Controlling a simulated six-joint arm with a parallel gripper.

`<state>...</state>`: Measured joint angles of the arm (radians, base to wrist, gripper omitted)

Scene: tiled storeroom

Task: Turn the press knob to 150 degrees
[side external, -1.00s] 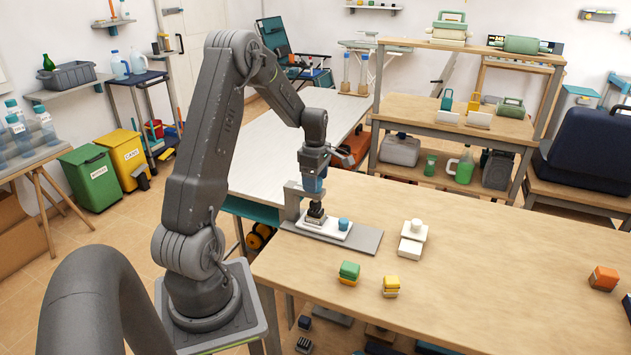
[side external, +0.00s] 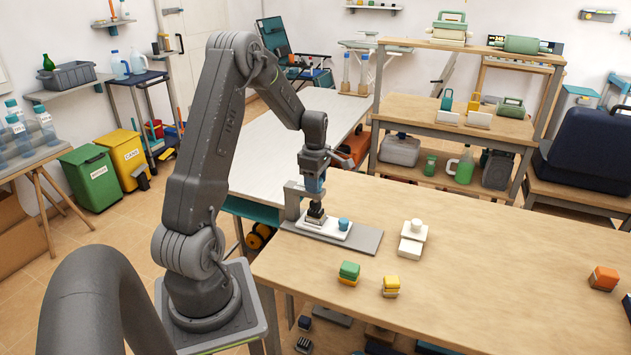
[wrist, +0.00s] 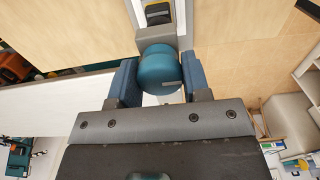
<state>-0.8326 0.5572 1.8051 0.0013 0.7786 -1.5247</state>
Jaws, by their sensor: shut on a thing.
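The press (side external: 292,203) is a grey frame on a flat grey base at the table's left corner. Its teal round knob (wrist: 158,68) shows in the wrist view, with a small pale mark on its side. My gripper (wrist: 158,62) has its two blue fingers on either side of the knob and is shut on it. In the side external view my gripper (side external: 314,186) points down over the press and hides most of the knob. The angle of the knob cannot be read. Below it, a dark block (side external: 316,213) stands on a white plate (side external: 328,231).
A small blue cylinder (side external: 343,224) stands on the white plate's right part. A white stacked piece (side external: 412,240), a green-orange block (side external: 349,272) and a yellow block (side external: 390,286) stand to the right and front. An orange block (side external: 604,278) is far right. The table's middle right is clear.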

